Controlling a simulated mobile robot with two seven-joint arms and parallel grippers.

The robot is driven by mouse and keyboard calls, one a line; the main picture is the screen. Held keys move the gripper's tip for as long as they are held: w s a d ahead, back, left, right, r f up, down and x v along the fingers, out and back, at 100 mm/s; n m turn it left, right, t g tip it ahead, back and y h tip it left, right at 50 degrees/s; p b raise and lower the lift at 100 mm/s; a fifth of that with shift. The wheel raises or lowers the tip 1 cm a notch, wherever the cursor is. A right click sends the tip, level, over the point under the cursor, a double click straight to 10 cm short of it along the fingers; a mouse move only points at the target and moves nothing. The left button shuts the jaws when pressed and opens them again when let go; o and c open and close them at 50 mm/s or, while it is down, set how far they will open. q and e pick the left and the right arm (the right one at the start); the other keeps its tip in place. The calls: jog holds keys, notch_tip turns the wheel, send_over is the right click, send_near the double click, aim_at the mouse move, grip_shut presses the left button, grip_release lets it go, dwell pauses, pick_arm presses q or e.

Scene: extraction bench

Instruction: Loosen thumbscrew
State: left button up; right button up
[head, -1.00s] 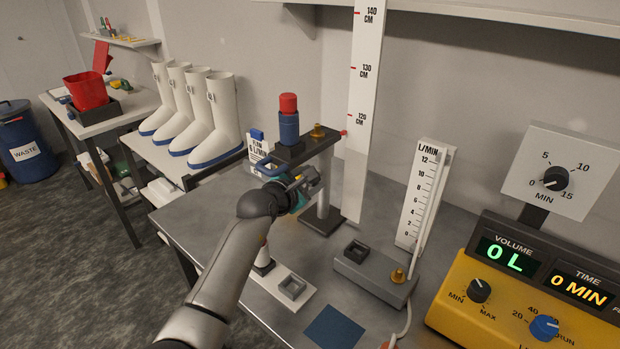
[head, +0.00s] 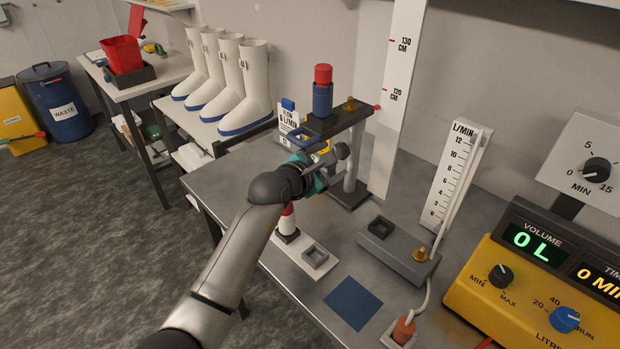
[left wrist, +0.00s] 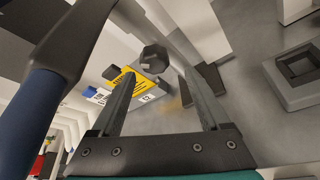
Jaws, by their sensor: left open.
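A dark grey knob, which looks like the thumbscrew (head: 342,151), sits at the stand's post (head: 351,178) below its arm. In the left wrist view the knob (left wrist: 153,57) appears between and just beyond the fingertips. My left gripper (head: 331,164) is open, close to the post; its fingers also show in the left wrist view (left wrist: 160,73). I see no clear contact with the knob. The stand's arm (head: 345,122) carries a blue holder (head: 322,100) with a red top and a brass knob (head: 349,104). My right gripper is not in view.
A tall ruler (head: 404,60) stands behind the post. A flow gauge (head: 457,180), grey block (head: 395,250) and yellow control unit (head: 480,297) are at right. A yellow-faced item (head: 320,147) and flow card (head: 290,118) are behind my gripper. A blue mat (head: 353,303) lies in front.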

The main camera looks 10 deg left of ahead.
pick_arm(q)
jog(key=s+a, duration=0.3)
jog(key=s, duration=0.5)
jog(key=shift+a+p, duration=0.15)
jog(key=shift+p, duration=0.15)
jog(key=shift+w, duration=0.1)
